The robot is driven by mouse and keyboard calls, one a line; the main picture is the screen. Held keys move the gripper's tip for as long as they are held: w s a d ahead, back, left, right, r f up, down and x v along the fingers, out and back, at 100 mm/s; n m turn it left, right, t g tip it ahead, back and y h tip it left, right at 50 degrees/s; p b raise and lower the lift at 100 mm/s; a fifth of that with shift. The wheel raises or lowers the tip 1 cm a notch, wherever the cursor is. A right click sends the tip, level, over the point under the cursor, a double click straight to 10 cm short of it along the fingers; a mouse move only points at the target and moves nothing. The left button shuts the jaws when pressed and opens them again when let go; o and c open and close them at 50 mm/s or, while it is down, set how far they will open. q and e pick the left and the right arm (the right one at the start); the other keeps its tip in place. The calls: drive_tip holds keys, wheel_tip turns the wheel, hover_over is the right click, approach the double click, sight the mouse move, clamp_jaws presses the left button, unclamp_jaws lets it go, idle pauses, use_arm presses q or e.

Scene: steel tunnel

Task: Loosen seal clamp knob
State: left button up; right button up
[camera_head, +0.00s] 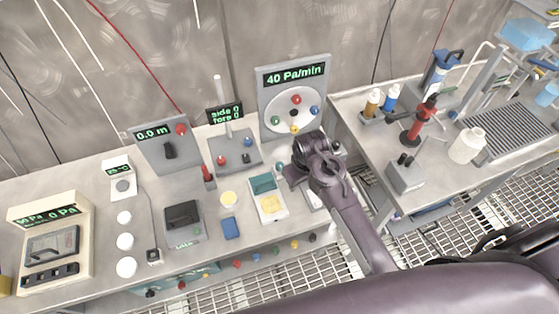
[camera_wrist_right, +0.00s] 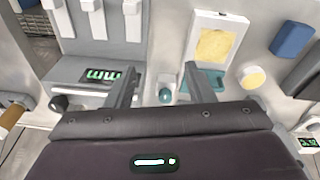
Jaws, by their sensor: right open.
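My right gripper (camera_head: 298,178) is over the right part of the bench in the head view. In the right wrist view its two fingers stand apart with nothing held between them (camera_wrist_right: 162,88). A small teal knob (camera_wrist_right: 165,95) shows between the fingers, apart from both. A teal part also shows beside the gripper in the head view (camera_head: 279,167). No label marks the seal clamp knob, so I cannot tell for certain which knob it is. A dark round knob (camera_wrist_right: 58,102) sits left of the fingers. My left gripper is not in view.
A teal-topped tray with a yellow card (camera_head: 270,207) stands left of the gripper. A panel reading 40 Pa/min (camera_head: 291,100) stands behind. A box with a lit display (camera_wrist_right: 95,76) is close to the left finger. A second bench (camera_head: 440,190) with bottles is at right.

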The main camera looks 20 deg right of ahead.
drive_tip(key=n+g, duration=0.1)
drive_tip(key=g, duration=0.1)
hover_over(280, 165)
drive_tip(key=shift+w+a+f, duration=0.1)
drive_tip(key=shift+w+f, duration=0.05)
wheel_tip(280, 165, down, 8)
drive_tip(key=b, duration=0.8)
drive_tip(key=c, duration=1)
drive_tip(key=shift+n, duration=0.3)
